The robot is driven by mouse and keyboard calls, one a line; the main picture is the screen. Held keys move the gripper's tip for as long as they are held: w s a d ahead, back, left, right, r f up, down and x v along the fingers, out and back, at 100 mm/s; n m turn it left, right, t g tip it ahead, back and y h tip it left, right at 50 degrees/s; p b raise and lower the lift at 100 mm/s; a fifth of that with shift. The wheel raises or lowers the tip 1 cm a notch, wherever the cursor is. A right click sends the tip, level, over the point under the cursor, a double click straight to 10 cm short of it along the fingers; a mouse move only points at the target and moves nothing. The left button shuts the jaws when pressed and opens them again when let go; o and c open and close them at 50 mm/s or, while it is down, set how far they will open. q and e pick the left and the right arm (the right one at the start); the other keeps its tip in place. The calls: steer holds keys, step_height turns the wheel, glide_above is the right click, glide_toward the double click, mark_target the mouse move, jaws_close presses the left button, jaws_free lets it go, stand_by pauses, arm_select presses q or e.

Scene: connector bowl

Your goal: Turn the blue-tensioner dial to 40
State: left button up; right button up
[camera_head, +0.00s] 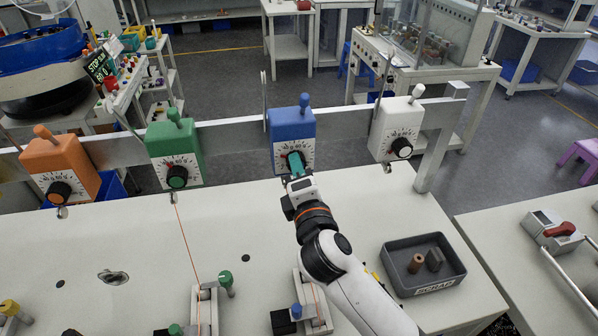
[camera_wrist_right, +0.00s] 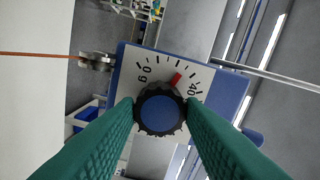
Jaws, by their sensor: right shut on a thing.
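The blue tensioner (camera_head: 292,125) hangs on the metal rail, with a white scale plate on its front. My right gripper (camera_head: 297,163) is at its dial and hides most of it in the head view. In the right wrist view the dial (camera_wrist_right: 160,110) is dark with a blue cap, and the teal fingers of the right gripper (camera_wrist_right: 160,117) are shut on its two sides. My left gripper is not in view.
Orange (camera_head: 62,165), green (camera_head: 174,142) and white (camera_head: 397,122) tensioners hang on the same rail (camera_head: 235,132). A grey scrap tray (camera_head: 424,287) with two small parts stands on the bench, right of my arm. The bench's middle left is mostly clear.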

steer(key=shift+f+m, duration=0.1)
steer(key=shift+m, duration=4.1)
steer(key=o, duration=1)
